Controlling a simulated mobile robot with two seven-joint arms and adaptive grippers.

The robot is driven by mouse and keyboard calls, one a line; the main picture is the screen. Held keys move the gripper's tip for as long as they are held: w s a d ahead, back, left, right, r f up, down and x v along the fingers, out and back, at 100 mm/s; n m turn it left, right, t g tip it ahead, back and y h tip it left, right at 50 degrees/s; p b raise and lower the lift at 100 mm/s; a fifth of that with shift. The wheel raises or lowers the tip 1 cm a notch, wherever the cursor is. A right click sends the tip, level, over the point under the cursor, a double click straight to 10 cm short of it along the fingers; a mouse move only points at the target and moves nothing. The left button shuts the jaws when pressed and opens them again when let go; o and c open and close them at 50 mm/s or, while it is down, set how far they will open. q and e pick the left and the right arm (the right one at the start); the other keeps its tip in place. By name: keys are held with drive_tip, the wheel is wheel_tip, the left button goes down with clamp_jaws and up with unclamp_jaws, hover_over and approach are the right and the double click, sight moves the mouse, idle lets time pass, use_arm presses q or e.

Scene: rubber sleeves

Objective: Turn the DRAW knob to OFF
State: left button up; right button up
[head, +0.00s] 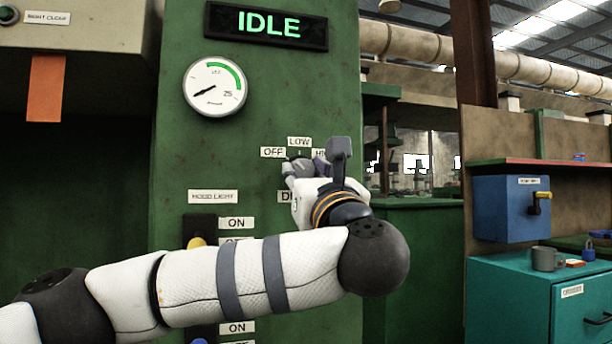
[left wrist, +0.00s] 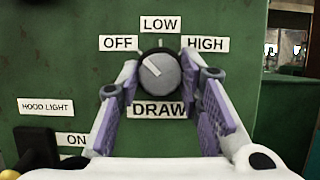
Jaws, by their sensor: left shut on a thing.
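The grey round DRAW knob (left wrist: 160,74) is on the green panel, with labels OFF (left wrist: 118,43), LOW (left wrist: 160,24) and HIGH (left wrist: 206,44) around its top and DRAW (left wrist: 159,110) below. Its white pointer line slants up and left, between OFF and LOW. My left gripper (left wrist: 160,68) is shut on the knob, with a purple-padded finger at each side. In the head view my left gripper (head: 304,168) is at the panel and partly hides the knob, the HIGH label and the DRAW label. My right gripper is not in view.
An IDLE display (head: 268,25) and a round gauge (head: 215,87) with a low needle are above on the green panel. HOOD LIGHT switches (head: 197,242) stand below left, partly behind my left arm. A blue box (head: 511,209) and a teal cabinet (head: 520,300) are at the right.

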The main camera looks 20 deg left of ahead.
use_arm(q)
drive_tip(key=shift+r, duration=0.1)
drive_tip(key=o, duration=1.2)
drive_tip(key=shift+c, duration=0.2)
drive_tip(key=shift+d, duration=0.1)
drive_tip(key=v, duration=0.7)
drive_tip(key=shift+s, duration=0.25)
